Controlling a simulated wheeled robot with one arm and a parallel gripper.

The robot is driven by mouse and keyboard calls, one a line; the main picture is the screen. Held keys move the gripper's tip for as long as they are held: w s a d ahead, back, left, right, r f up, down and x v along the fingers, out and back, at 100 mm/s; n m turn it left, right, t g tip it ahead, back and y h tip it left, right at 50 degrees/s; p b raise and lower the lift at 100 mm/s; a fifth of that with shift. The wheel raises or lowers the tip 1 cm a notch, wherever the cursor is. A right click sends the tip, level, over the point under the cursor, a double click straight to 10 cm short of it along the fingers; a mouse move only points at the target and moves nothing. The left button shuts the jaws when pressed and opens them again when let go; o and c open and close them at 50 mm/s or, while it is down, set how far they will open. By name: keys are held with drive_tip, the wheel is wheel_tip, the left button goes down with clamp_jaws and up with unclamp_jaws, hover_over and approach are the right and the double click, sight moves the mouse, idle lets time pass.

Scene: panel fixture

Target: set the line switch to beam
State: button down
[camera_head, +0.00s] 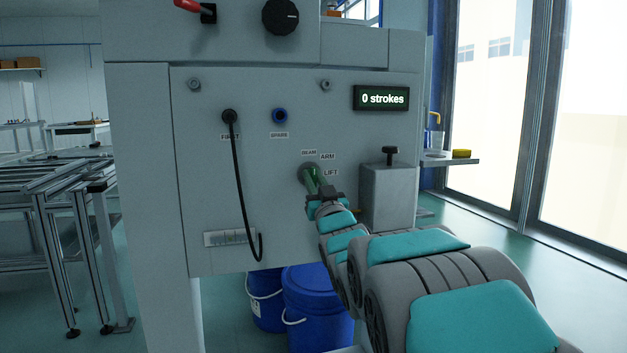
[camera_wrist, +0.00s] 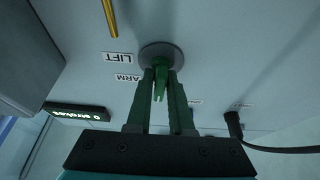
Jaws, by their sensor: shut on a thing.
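The line switch (camera_head: 308,173) is on the grey front panel, with the labels BEAM, ARM and LIFT around its upper and right side. In the wrist view its round grey base (camera_wrist: 161,53) and a green handle (camera_wrist: 160,82) show. My gripper (camera_wrist: 161,76) is shut on the green handle, with a finger on each side. In the head view my gripper (camera_head: 318,190) reaches the switch from the lower right and hides part of it. In the wrist view LIFT and ARM read upside down. I cannot tell clearly which label the switch points to.
A black cable (camera_head: 240,190) hangs on the panel left of the switch. A display (camera_head: 381,97) reads "0 strokes". A grey box (camera_head: 388,195) with a black knob juts out at right. Blue buckets (camera_head: 318,300) stand under the panel. A brass-coloured rod (camera_wrist: 110,18) lies near LIFT.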

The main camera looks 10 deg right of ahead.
idle(0.3)
drive_tip(key=c, duration=0.9)
unclamp_jaws()
drive_tip(key=v, duration=0.7)
drive_tip(key=shift+s+f, duration=0.1)
drive_tip(key=shift+s, duration=0.3)
drive_tip(key=shift+d, duration=0.1)
